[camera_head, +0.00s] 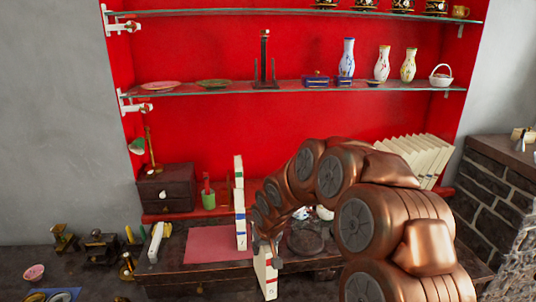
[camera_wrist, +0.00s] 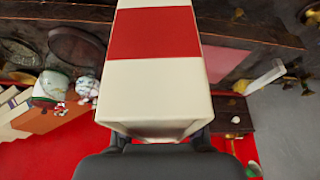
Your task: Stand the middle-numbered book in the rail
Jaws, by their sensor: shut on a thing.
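My gripper (camera_head: 267,246) is shut on a cream book (camera_head: 264,276) with a red band, held low at the front edge of the dark desk. In the wrist view the same book (camera_wrist: 155,75) fills the middle, with the dark fingers (camera_wrist: 158,138) at its near end. Another cream book (camera_head: 240,205) with coloured bands stands upright just behind and left of it; whether one or two books are there I cannot tell. A row of several cream books (camera_head: 415,155) leans at the right, partly behind my arm. No numbers are readable, and I cannot make out the rail.
A pink mat (camera_head: 212,245) lies on the desk left of the upright book. A small dark drawer chest (camera_head: 166,190), a green cup (camera_head: 208,200) and a lamp (camera_head: 150,150) stand further left. A round dark plate (camera_head: 306,240) lies behind my arm. Glass shelves with vases (camera_head: 347,58) are above.

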